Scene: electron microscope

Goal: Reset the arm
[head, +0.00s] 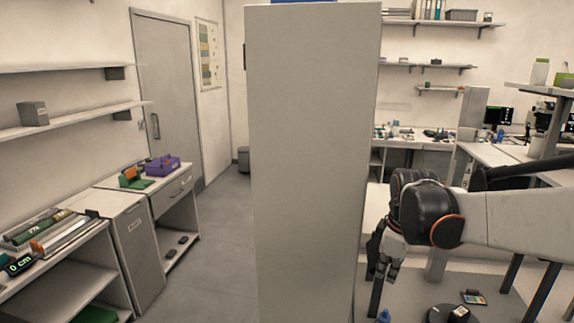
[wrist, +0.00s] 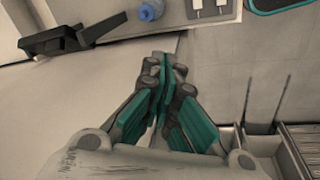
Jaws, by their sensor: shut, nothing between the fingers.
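My gripper (head: 379,272) hangs in front of my body at the lower right of the head view, just right of the tall grey column. My white arm comes in from the right edge to a dark wrist joint with an orange ring. In the wrist view my gripper (wrist: 164,62) has its teal-padded fingers together with nothing between them. It points over a pale surface, and I cannot tell its height above it.
A tall grey panel (head: 312,160) fills the middle of the head view. Left are benches with a purple box (head: 162,165) and a cabinet (head: 132,250). The wrist view shows a blue-capped item (wrist: 150,10) and a black device (wrist: 65,42) near the fingers. The aisle floor (head: 215,235) is clear.

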